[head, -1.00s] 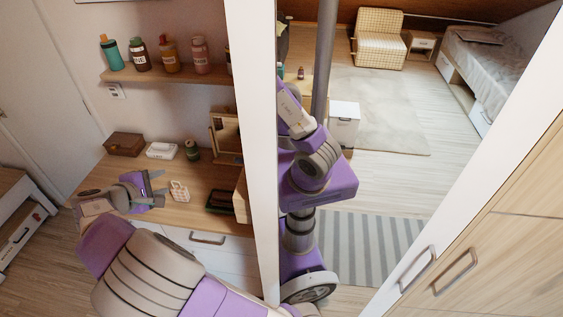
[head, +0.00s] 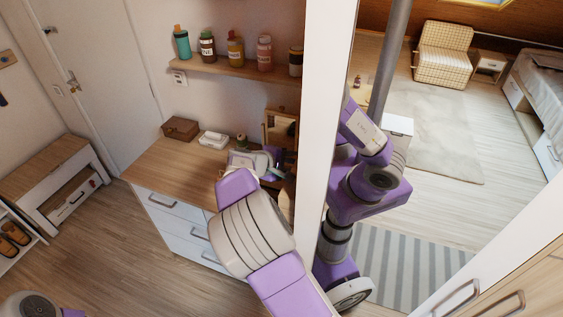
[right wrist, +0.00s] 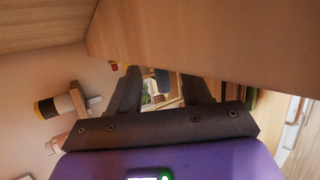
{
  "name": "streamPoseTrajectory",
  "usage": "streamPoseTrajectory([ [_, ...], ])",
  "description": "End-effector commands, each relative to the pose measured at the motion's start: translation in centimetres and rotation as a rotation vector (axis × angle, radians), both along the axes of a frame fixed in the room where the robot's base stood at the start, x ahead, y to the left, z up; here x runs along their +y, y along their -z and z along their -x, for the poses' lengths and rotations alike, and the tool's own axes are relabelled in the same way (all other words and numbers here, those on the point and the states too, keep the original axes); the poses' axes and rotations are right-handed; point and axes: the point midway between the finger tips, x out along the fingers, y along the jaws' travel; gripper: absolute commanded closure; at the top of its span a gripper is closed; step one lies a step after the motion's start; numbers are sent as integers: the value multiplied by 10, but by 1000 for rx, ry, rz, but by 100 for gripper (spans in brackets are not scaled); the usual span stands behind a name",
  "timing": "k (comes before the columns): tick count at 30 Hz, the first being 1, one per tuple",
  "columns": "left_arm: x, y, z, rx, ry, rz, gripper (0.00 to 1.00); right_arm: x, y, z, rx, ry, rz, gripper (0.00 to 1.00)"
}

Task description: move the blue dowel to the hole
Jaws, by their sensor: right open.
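I cannot make out a blue dowel or a hole in either view. My right gripper (head: 264,160) is over the right part of the wooden desk (head: 165,158), near the small framed mirror (head: 281,128). My arm hides much of that side of the desk. In the right wrist view the right gripper (right wrist: 160,82) is open, with its two dark fingers apart and nothing seen held between them. My left gripper is not in view.
A brown box (head: 180,128), a white tissue box (head: 213,139) and a small jar stand at the desk's back. A shelf (head: 225,72) with several bottles hangs above. A tall white post (head: 318,150) rises close to my right arm. The desk's left part is clear.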

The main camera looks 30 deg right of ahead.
Motion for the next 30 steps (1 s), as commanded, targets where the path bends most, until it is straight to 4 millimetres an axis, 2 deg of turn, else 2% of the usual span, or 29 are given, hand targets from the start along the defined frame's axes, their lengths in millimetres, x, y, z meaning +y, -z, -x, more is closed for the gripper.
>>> streamPoseTrajectory([
  [11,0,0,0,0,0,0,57,-6,4,-2,0,-1,0,52],
  [21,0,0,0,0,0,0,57,-6,4,-2,1,-1,0,100],
  [23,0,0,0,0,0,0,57,-6,4,-2,1,-1,0,100],
  [24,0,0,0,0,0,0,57,-6,4,-2,1,-1,0,89],
  [26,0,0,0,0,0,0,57,-6,4,-2,1,-1,0,98],
  [30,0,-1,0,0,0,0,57,-6,4,-2,1,-1,0,100],
])
